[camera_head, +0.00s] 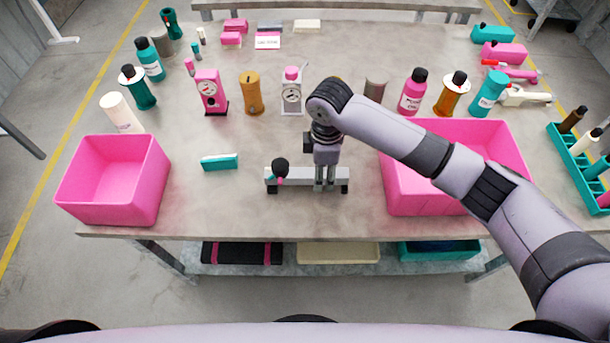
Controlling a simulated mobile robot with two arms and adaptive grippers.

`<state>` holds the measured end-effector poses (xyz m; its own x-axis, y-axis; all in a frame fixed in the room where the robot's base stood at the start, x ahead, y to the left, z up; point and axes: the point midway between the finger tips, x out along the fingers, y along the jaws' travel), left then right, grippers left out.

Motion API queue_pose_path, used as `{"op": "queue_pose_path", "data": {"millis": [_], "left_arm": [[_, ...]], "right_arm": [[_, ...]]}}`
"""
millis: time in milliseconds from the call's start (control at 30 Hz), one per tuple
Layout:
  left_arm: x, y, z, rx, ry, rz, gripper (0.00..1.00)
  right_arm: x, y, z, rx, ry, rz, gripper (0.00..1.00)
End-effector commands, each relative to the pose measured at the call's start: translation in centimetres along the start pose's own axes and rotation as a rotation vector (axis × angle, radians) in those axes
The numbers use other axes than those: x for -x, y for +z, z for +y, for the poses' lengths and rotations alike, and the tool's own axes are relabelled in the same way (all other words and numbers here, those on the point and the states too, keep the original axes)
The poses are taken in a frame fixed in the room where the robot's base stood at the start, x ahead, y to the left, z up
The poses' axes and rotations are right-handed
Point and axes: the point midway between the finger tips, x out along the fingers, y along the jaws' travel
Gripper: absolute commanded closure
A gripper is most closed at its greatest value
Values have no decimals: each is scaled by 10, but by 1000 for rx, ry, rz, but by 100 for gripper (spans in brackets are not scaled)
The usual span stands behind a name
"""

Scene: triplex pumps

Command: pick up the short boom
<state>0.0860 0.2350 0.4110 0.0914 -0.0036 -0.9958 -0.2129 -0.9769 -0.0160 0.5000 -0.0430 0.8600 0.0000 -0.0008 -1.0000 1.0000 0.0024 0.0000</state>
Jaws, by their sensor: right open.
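No part can be named the short boom with certainty. A low light-grey bar-shaped piece (300,186) with dark ends lies near the front middle of the table. A small part with a black round head (280,167) and teal and pink bits is at its left end. My right gripper (325,186) points down at the right half of the grey piece, its fingers open. The fingers hide part of that piece, and I cannot tell whether they touch it or whether something is between them. My left gripper is not in view.
Pink bins stand left (112,180) and right (400,190), the right one partly behind my arm. A teal block (220,162) lies left of the grey piece. Bottles and gauges line the back. Long-armed parts (525,97) lie at the back right. The front middle is mostly clear.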

Motion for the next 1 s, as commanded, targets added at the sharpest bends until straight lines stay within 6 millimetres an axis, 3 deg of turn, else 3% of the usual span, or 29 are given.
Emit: {"op": "queue_pose_path", "data": {"millis": [133, 400, 1000], "left_arm": [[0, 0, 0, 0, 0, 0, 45], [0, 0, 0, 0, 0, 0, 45], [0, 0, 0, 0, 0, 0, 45]], "right_arm": [[-14, 0, 0, -1, -1, 1, 50], [-16, 0, 0, 0, 0, 1, 51], [-16, 0, 0, 0, 0, 1, 91]]}}
